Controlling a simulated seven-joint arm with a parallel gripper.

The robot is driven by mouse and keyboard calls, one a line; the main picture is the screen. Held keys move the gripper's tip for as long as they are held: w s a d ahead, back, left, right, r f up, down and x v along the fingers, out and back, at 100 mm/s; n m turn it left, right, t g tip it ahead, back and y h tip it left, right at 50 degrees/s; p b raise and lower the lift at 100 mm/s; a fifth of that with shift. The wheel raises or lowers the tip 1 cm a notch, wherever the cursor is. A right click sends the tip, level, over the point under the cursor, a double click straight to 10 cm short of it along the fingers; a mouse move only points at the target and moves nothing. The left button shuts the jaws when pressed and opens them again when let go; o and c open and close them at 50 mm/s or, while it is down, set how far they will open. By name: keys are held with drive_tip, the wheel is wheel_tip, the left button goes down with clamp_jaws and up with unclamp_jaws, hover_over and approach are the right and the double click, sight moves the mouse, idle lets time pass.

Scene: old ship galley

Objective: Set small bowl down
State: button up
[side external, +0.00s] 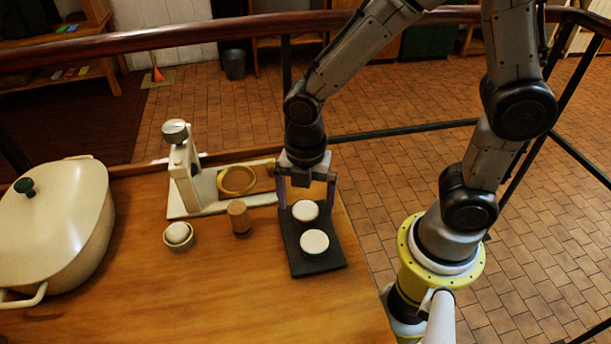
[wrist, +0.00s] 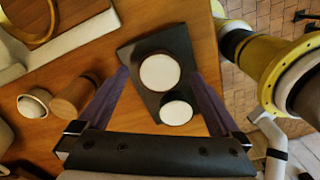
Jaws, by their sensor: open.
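A dark rectangular tray (side external: 318,264) lies near the right edge of the wooden table. Two round pieces with pale tops and dark sides sit on it: a smaller one (side external: 305,211), likely the small bowl, and a larger one (side external: 314,243). The wrist view shows the smaller piece (wrist: 176,113) and the larger piece (wrist: 160,72) both upright on the tray (wrist: 143,54). My gripper (side external: 306,203) is open above the far end of the tray, with its fingers to either side of the smaller piece. Contact with it cannot be told.
A small round cup (side external: 179,236) with a pale rounded top and a wooden cylinder (side external: 239,218) stand left of the tray. Behind them is a pale stand (side external: 185,175) with a yellow ring (side external: 237,180). A large cream pot (side external: 60,235) fills the far left. The front table is clear.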

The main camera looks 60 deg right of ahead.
sight(305, 209)
wheel_tip(305, 209, up, 9)
drive_tip(key=s+d+r+m+t, duration=0.2)
drive_tip(key=s+d+r+m, duration=0.1)
drive_tip(key=m, duration=0.8)
drive_tip(key=s+d+r+m+t, duration=0.3)
drive_tip(key=s+d+m, duration=0.2)
drive_tip(key=m, duration=0.5)
drive_tip(key=shift+s+d+r+m+t, duration=0.3)
drive_tip(key=shift+s+d+m, duration=0.1)
drive_tip(key=shift+s, duration=0.35)
